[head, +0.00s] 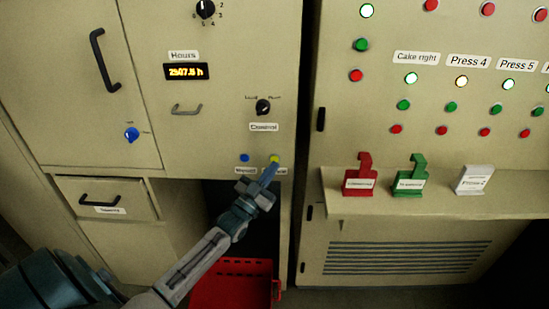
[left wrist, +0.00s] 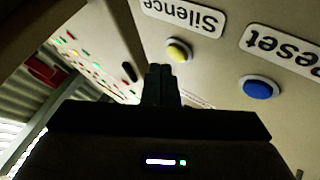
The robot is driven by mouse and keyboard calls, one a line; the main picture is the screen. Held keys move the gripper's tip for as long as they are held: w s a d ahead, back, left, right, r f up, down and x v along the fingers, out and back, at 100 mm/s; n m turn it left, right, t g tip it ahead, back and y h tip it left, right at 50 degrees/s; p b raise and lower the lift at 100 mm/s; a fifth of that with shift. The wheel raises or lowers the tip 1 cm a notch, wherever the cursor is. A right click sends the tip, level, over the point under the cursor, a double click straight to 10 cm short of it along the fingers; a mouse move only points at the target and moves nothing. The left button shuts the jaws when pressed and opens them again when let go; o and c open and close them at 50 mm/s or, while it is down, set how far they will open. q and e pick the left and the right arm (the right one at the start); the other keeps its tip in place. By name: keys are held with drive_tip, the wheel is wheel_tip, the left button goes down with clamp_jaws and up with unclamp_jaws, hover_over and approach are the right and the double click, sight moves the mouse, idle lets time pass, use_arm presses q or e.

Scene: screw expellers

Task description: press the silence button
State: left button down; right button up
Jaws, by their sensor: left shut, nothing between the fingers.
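The silence button is a yellow round button (head: 274,158) low on the left cabinet's panel. In the left wrist view it is the yellow button (left wrist: 178,50) beside an upside-down "Silence" label (left wrist: 184,14). My left gripper (head: 269,170) is shut and empty, its fingertips just below the yellow button in the head view. In the left wrist view the fingertips (left wrist: 160,68) are close to the button, slightly to its side; I cannot tell whether they touch it. My right gripper is out of view.
A blue button (head: 244,157), labelled "Reset" in the left wrist view, is beside the yellow one. A black knob (head: 263,107) is above them. A red bin (head: 232,287) stands below. Tags on stands, including a red one (head: 361,177), are on the right ledge.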

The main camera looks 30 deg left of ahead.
use_arm(q)
drive_tip(key=s+d+p, duration=0.1)
drive_tip(key=s+p, duration=0.1)
drive_tip(key=s, duration=0.1)
drive_tip(key=s+d, duration=0.1)
drive_tip(key=shift+s+d+p, duration=0.2)
drive_tip(key=shift+d+p, duration=0.15)
drive_tip(key=shift+p, duration=0.05)
idle(0.9)
